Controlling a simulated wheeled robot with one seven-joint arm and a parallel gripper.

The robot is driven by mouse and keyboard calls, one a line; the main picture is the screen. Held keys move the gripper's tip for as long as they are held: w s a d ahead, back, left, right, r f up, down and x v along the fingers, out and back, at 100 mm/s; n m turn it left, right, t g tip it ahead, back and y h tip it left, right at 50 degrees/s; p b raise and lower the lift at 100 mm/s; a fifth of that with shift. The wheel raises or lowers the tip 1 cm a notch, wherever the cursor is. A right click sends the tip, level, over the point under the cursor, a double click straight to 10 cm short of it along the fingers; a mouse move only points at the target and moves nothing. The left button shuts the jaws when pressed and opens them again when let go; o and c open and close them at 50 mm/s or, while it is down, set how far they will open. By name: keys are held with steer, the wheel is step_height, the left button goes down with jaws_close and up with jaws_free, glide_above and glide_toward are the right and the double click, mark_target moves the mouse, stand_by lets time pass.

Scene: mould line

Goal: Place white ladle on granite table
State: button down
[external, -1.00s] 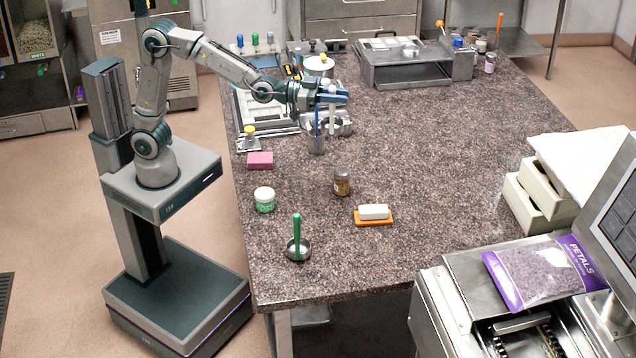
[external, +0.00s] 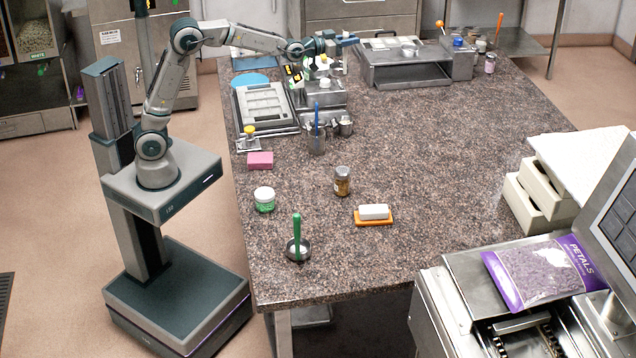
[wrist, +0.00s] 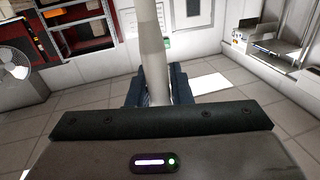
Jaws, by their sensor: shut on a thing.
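My gripper (external: 346,42) is raised above the far left part of the granite table (external: 440,150). In the wrist view my gripper (wrist: 155,88) is shut on a long pale handle, the white ladle (wrist: 151,45). The handle stands between the two dark fingers and runs out of the top of the picture. The ladle's bowl cannot be made out in the wrist view, and in the external view the ladle is too small to tell clearly.
A steel holder (external: 317,143) with a blue-handled tool stands below my gripper beside small metal cups. A steel stand (external: 405,75) is to the right. The table's middle and right are clear.

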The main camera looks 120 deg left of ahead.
step_height(320, 180, down, 18)
steer(key=b, duration=0.1)
steer(key=shift+s+a+r, duration=0.15)
steer(key=shift+s+a, duration=0.15)
stand_by(0.4)
steer(key=shift+f+b, duration=0.5)
steer(key=shift+b, duration=0.25)
steer(key=c, duration=1.2)
jaws_free()
steer(key=shift+c, duration=0.2)
steer(key=shift+d, duration=0.1)
